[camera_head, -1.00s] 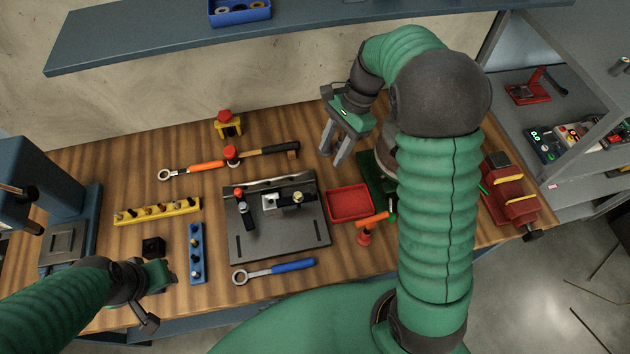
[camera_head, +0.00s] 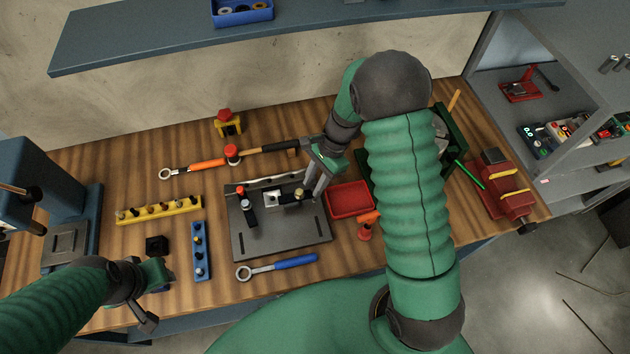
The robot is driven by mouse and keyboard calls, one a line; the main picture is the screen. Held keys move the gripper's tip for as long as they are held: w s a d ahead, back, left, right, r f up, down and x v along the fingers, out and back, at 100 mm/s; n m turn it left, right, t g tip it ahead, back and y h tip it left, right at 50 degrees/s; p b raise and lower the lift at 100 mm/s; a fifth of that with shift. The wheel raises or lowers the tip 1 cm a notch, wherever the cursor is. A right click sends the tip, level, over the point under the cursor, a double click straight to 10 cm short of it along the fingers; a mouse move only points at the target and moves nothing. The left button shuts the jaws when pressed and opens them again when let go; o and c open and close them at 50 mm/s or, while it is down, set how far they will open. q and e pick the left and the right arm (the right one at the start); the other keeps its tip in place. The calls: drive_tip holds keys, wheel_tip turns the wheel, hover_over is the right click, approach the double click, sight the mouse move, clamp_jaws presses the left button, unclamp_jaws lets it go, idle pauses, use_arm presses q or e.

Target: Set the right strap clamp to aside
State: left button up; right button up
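The dark fixture plate (camera_head: 282,235) lies mid-bench with a pale metal block (camera_head: 270,198) on it. The right strap clamp (camera_head: 296,195), dark with a brass-coloured knob, sits at the block's right side. The left strap clamp (camera_head: 248,212), black with a red top, stands at the left and looks turned off the block. My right gripper (camera_head: 314,188) is open, its fingers pointing down just right of the right clamp. Whether a finger touches the clamp I cannot tell. My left gripper (camera_head: 155,294) is low at the left, away from the plate; its fingers are unclear.
A red tray (camera_head: 349,201) lies right of the plate, and an orange-handled tool (camera_head: 368,222) is near it. A hammer (camera_head: 268,148) and wrench lie behind; a blue-handled wrench (camera_head: 285,264) lies in front. Yellow (camera_head: 160,210) and blue (camera_head: 200,252) racks stand left. My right arm hides part of the right side.

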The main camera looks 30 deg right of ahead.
drive_tip(key=shift+c, duration=2.3)
drive_tip(key=shift+d+f, duration=0.1)
drive_tip(key=shift+d, duration=0.4)
clamp_jaws()
use_arm(q)
drive_tip(key=shift+d, duration=0.3)
drive_tip(key=shift+a, duration=0.15)
use_arm(e)
drive_tip(key=shift+a, duration=0.1)
